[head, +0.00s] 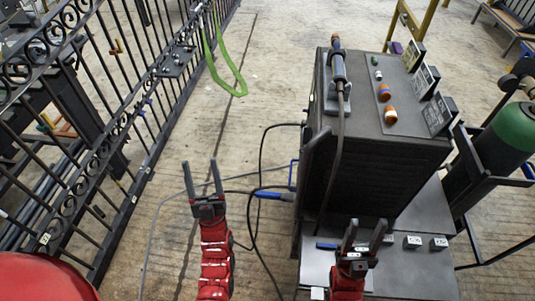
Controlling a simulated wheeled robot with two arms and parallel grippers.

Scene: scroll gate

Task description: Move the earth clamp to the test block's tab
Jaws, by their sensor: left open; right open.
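My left gripper (201,182) is open and empty, over the floor between the gate and the welding machine. My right gripper (365,237) is open over the machine's low front shelf, and I see nothing between its fingers. A blue-handled piece (275,196) with a dark cable is near the machine's left side, right of my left gripper. It may be the earth clamp, but its jaws are not clear. Small labelled grey blocks (413,242) sit on the shelf right of my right gripper. I cannot tell which thing is the test block, and its tab is not clear.
The black welding machine (385,170) carries a torch (338,68), small coloured parts and upright cards. A green gas cylinder (510,135) stands at right. A black scroll gate (95,115) runs along the left, with a green strap (228,75). Cables (258,160) loop across the floor.

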